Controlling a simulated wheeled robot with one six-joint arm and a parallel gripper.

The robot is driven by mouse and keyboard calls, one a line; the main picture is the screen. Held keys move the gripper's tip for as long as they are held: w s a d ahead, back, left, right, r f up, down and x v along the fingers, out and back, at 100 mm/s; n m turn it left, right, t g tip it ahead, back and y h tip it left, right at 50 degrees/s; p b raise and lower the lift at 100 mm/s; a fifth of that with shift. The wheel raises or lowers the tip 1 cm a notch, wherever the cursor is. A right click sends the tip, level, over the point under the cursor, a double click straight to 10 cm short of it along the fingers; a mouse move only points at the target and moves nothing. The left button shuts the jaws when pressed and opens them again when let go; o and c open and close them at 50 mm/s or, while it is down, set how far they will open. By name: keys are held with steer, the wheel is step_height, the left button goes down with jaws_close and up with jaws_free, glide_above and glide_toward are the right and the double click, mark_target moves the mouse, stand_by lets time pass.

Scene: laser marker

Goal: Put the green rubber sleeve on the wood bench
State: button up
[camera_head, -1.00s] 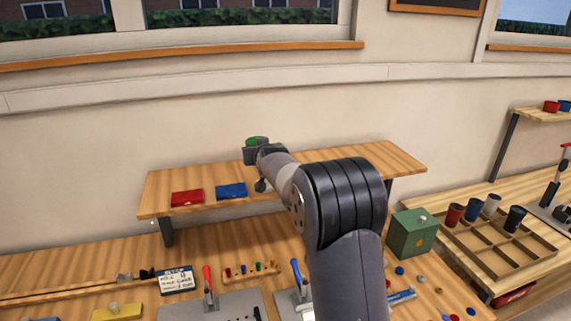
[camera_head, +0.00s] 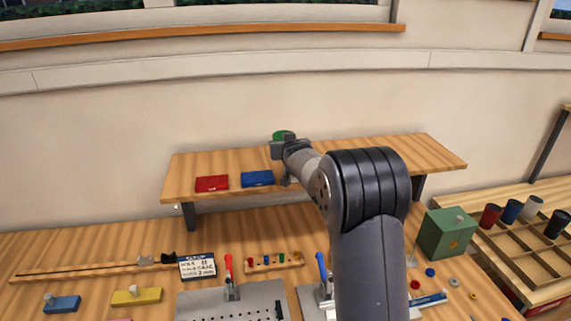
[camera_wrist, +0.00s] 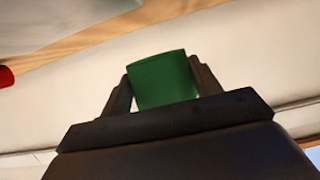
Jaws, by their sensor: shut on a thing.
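The green rubber sleeve (camera_head: 284,134) is held at the end of my arm, in front of the wall and over the raised wood shelf (camera_head: 340,165). My gripper (camera_wrist: 162,88) is shut on it. In the wrist view the green sleeve (camera_wrist: 163,76) sits between the two dark fingers, its outer end standing out past them. The wood bench (camera_head: 100,242) lies below and in front of the shelf. My arm hides part of the shelf and bench.
A red block (camera_head: 212,183) and a blue block (camera_head: 257,178) lie on the shelf's left part. The bench holds clamp fixtures (camera_head: 232,290), a sign (camera_head: 198,266), a yellow block (camera_head: 136,295) and a green box (camera_head: 446,233). Bare wood shows at the bench's left rear.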

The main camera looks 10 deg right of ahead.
steer(key=shift+f+b, duration=0.3)
steer(key=shift+f, duration=2.05)
steer(key=shift+f, duration=0.2)
steer(key=o, duration=1)
steer(key=shift+r, duration=0.1)
steer(key=shift+r, duration=0.1)
steer(key=shift+s, duration=0.15)
steer(key=b+v, duration=0.3)
steer(key=v, duration=0.9)
steer(key=shift+b, duration=0.35)
